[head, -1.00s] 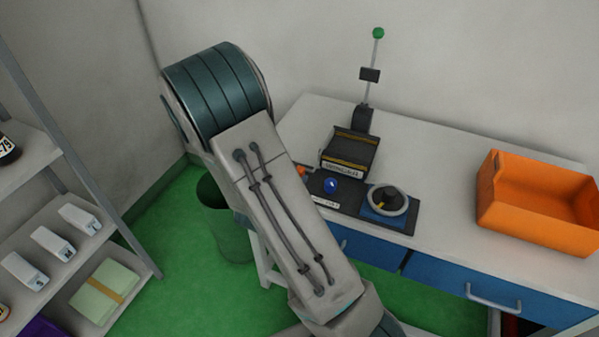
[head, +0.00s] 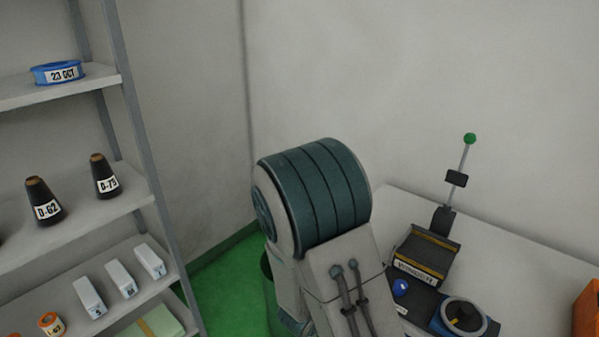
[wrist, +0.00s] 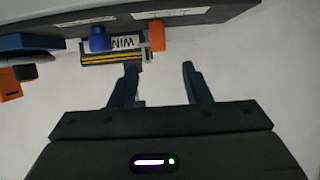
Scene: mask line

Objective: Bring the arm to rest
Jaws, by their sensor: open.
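My gripper (wrist: 158,84) shows in the wrist view with its two dark fingers apart and nothing between them. Beyond the fingertips is the dark machine with yellow stripes (wrist: 100,60), with a blue knob (wrist: 99,38) and an orange part (wrist: 157,34) beside it. In the head view my arm (head: 318,195) is bent, its teal-banded joint in the middle of the picture. My gripper is out of the head view. The same machine (head: 425,255) stands on the table (head: 500,250) to the right of my arm.
A shelf rack (head: 75,225) stands at the left with black cones, white boxes and a blue roll (head: 58,72). A green-topped pole (head: 462,170) rises behind the machine. An orange bin (head: 588,310) shows at the right edge. A bin stands on the floor behind my arm.

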